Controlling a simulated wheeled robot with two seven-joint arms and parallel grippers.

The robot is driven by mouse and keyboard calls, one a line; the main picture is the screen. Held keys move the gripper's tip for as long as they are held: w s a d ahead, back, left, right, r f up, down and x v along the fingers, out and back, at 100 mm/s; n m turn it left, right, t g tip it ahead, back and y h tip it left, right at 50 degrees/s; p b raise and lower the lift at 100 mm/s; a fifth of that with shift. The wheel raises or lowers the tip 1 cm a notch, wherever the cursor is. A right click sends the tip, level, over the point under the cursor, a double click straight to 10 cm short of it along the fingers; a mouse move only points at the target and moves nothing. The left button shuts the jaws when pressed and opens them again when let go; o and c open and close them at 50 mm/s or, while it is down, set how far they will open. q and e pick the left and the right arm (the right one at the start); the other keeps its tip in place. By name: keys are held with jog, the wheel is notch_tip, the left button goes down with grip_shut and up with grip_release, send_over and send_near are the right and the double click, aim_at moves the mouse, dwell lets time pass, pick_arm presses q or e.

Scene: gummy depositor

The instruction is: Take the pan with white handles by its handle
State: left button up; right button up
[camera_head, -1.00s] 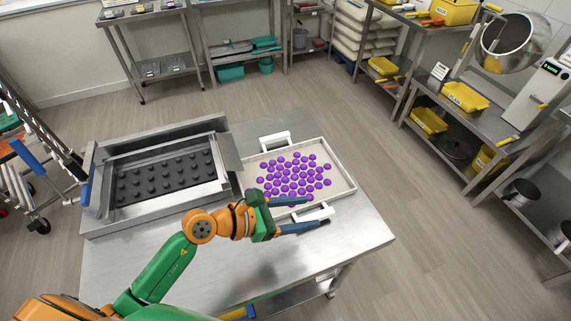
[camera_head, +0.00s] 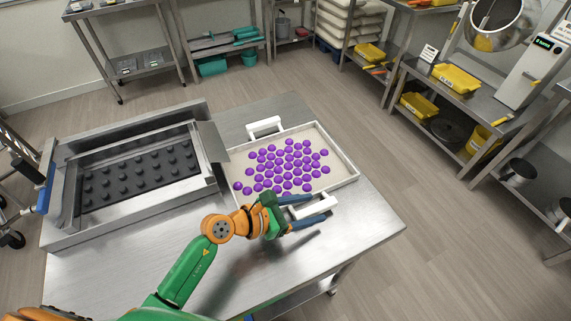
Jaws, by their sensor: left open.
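The pan (camera_head: 341,180) is a shallow light tray with several purple gummies (camera_head: 288,162) in it, lying on the steel table. One white handle (camera_head: 265,126) is on its far side. The other white handle (camera_head: 313,207) is on its near side. My left gripper (camera_head: 322,208) is open at the near handle, with one blue finger on the pan side and the other on the near side. The handle shows between the fingers; I cannot tell whether they touch it. My right gripper is not in view.
The steel depositor (camera_head: 138,215) with a dark studded mould (camera_head: 140,176) stands left of the pan on the table (camera_head: 365,228). The table's right end is bare. Shelves with yellow bins (camera_head: 456,78) stand at the right, across open floor.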

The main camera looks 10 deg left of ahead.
pick_arm(q)
jog(key=shift+x, duration=1.25)
jog(key=shift+s, duration=0.1)
grip_shut()
jog(key=shift+r, duration=0.1)
